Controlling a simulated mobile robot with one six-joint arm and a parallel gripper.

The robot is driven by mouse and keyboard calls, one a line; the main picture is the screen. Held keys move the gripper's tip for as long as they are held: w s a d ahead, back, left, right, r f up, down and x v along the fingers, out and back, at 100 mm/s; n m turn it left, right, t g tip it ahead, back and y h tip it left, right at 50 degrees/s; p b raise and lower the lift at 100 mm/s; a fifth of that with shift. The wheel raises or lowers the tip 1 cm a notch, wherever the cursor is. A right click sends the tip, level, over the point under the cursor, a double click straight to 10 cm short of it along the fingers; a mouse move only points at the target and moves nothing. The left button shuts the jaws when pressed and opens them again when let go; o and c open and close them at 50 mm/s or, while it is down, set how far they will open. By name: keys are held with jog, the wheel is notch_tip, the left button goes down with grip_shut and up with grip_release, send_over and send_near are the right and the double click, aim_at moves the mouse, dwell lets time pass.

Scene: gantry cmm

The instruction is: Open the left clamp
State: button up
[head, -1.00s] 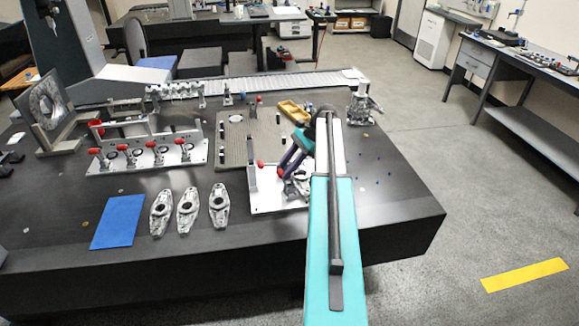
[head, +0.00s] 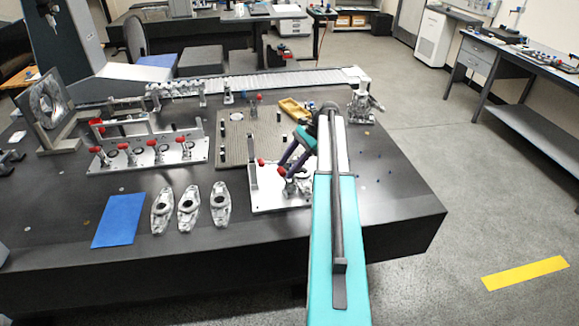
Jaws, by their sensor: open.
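A small light metal fixture plate (head: 268,202) stands near the front right of the dark table, with red-handled clamps on it. One red tip (head: 262,162) shows at its left, beside an upright grey post. Another red handle (head: 282,172) shows farther right, just at my gripper. My gripper (head: 288,166) reaches down from the right over the plate, with its dark purple and green fingers apart. I cannot tell whether the fingers touch the red handle. My arm hides the right part of the plate, and the clamp arms are too small to read clearly.
A larger plate (head: 150,160) with several red-handled clamps stands to the left. Several metal castings (head: 189,210) and a blue mat (head: 117,221) lie in front. A perforated plate (head: 232,150) and a yellow tray (head: 293,110) are behind. The table's right side is mostly clear.

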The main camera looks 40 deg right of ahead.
jog(key=p+v, duration=0.2)
jog(key=v, duration=1.1)
jog(key=shift+d+r, duration=0.2)
dwell(0.5)
